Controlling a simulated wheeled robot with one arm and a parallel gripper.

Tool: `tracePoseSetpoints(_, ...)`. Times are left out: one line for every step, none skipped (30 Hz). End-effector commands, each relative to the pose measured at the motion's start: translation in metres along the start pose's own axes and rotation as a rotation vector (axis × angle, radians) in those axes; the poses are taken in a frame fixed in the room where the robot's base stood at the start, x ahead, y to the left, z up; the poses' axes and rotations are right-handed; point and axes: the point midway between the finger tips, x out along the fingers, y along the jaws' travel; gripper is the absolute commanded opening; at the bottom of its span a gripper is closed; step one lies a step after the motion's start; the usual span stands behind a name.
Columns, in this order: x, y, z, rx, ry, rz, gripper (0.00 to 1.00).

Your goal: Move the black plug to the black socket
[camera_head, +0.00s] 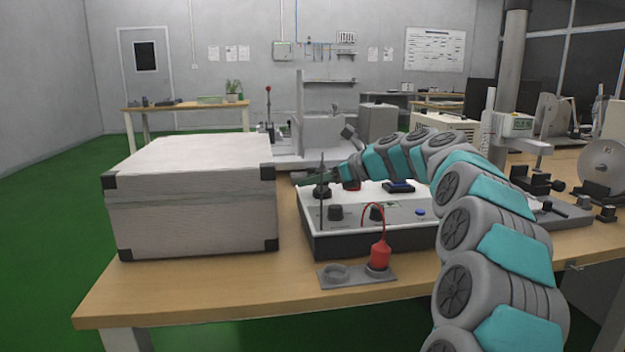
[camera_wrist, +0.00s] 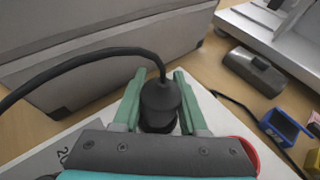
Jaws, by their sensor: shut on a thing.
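The black plug (camera_wrist: 160,97) with a black cable sits between the two green fingers of my gripper (camera_wrist: 158,105) in the wrist view. My gripper (camera_head: 316,180) is shut on it above the left part of the white-topped device (camera_head: 400,220) in the head view. The black plug (camera_head: 322,191) is upright there, close to the device's top. No black socket shows clearly; whether the plug touches or enters one beneath it cannot be told. A red round part (camera_head: 352,186) lies just right of the plug.
A grey plate (camera_head: 357,278) in front has an empty round holder (camera_head: 335,272) and a red plug (camera_head: 380,254) with a red cable. A large grey case (camera_head: 195,205) stands left of the device. A blue part (camera_head: 398,187) lies to the right.

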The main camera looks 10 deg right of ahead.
Motion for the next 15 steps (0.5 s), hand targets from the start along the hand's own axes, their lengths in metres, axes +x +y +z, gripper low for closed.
tracePoseSetpoints(0.0001,0.0,-0.0002,0.0,0.0,0.0,0.0)
tracePoseSetpoints(0.0002,0.0,-0.0005,0.0,0.0,0.0,0.0)
tracePoseSetpoints(0.0004,0.0,-0.001,0.0,0.0,0.0,0.0)
tracePoseSetpoints(0.0006,0.0,-0.0014,0.0,0.0,0.0,0.0)
tracePoseSetpoints(0.0008,-0.0001,-0.0018,0.001,0.0,0.0,0.0)
tracePoseSetpoints(0.001,-0.0001,-0.0025,0.001,0.0,0.0,0.0)
tracePoseSetpoints(0.0012,-0.0001,-0.0029,0.001,0.0,0.0,0.0)
tracePoseSetpoints(0.0014,-0.0002,-0.0035,0.001,-0.001,0.0,0.0)
tracePoseSetpoints(0.0017,-0.0002,-0.0041,0.001,-0.001,0.0,0.0)
tracePoseSetpoints(0.0019,-0.0002,-0.0046,0.001,-0.001,0.0,0.0)
tracePoseSetpoints(0.002,-0.0003,-0.0051,0.001,-0.001,-0.001,0.0)
tracePoseSetpoints(0.0023,-0.0003,-0.0058,0.001,-0.001,-0.001,0.0)
tracePoseSetpoints(0.0026,-0.0003,-0.0063,0.001,-0.001,-0.001,0.0)
tracePoseSetpoints(0.0028,-0.0004,-0.0069,0.001,-0.001,-0.001,0.0)
tracePoseSetpoints(0.0031,-0.0004,-0.0075,0.001,-0.001,-0.001,0.0)
